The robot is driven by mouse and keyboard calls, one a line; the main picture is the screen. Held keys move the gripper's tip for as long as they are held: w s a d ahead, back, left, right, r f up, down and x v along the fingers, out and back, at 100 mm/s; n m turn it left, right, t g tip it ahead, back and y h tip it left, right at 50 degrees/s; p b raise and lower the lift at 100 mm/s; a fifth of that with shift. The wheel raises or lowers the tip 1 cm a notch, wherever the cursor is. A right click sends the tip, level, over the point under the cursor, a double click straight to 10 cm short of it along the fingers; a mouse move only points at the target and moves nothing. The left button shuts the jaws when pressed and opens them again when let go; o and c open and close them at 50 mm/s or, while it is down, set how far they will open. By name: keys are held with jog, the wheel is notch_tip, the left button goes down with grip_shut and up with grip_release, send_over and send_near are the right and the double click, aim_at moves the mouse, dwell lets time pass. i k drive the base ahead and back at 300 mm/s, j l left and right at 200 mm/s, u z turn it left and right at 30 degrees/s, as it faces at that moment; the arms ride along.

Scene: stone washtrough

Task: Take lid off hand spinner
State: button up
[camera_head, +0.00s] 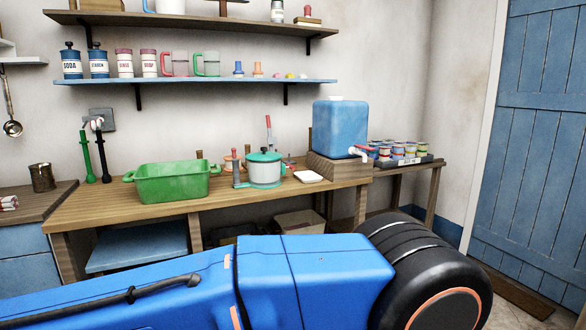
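The hand spinner (265,175) stands on the wooden bench, a white drum with a teal base edge. Its teal lid (264,157) sits on top of the drum, with a small knob at its middle. A lever or post shows at the drum's left side. My blue arm with its large black joint fills the lower foreground, in front of and below the bench. My gripper is not in view, so its distance from the lid cannot be told.
A green basin (173,183) stands left of the spinner. A small white dish (308,177) lies to its right, then a blue water tank (340,128) on a wooden block. Shelves with jars and mugs (207,64) hang above. The bench (110,209) has free room at its left front.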

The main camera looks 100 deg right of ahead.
aim_at(264, 156)
jog(key=z, duration=3.1)
